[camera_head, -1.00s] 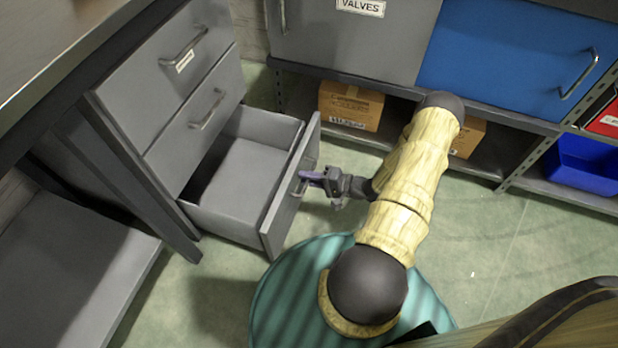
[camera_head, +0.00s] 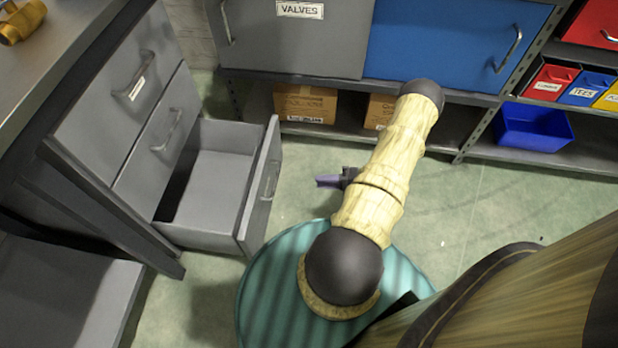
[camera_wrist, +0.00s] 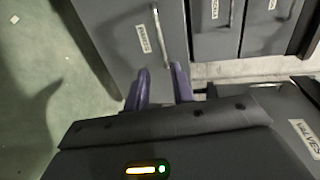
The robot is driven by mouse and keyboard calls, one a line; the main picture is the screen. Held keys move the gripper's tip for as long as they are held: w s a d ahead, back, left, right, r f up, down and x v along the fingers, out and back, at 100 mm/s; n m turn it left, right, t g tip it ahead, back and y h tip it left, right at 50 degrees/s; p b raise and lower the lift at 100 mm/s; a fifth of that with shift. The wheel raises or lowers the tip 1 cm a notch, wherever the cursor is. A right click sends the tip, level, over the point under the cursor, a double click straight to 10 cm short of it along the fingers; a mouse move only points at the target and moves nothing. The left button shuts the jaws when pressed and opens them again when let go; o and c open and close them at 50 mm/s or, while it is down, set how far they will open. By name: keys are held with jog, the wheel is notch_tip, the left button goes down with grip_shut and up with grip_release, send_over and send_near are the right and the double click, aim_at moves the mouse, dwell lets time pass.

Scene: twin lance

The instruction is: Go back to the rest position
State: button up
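My gripper (camera_head: 330,181) is in the open space to the right of the pulled-out bottom drawer (camera_head: 207,195), apart from its handle (camera_head: 272,180). In the wrist view its two purple fingers (camera_wrist: 160,88) stand apart with nothing between them. The drawer is open and looks empty. In the wrist view a grey drawer front with a label and a bar handle (camera_wrist: 158,35) lies just beyond the fingertips. My arm partly hides the gripper in the head view.
The closed upper drawers (camera_head: 120,95) stand at the left. Behind are a grey VALVES cabinet door (camera_head: 295,40), a blue door (camera_head: 450,45), cardboard boxes (camera_head: 305,103) on the low shelf and a blue bin (camera_head: 535,125). The green floor (camera_head: 500,220) at right is clear.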

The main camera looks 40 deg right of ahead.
jog(key=shift+s+d+r, duration=0.1)
jog(key=shift+s+d, duration=0.35)
jog(key=shift+s, duration=0.05)
jog(key=shift+w, duration=0.1)
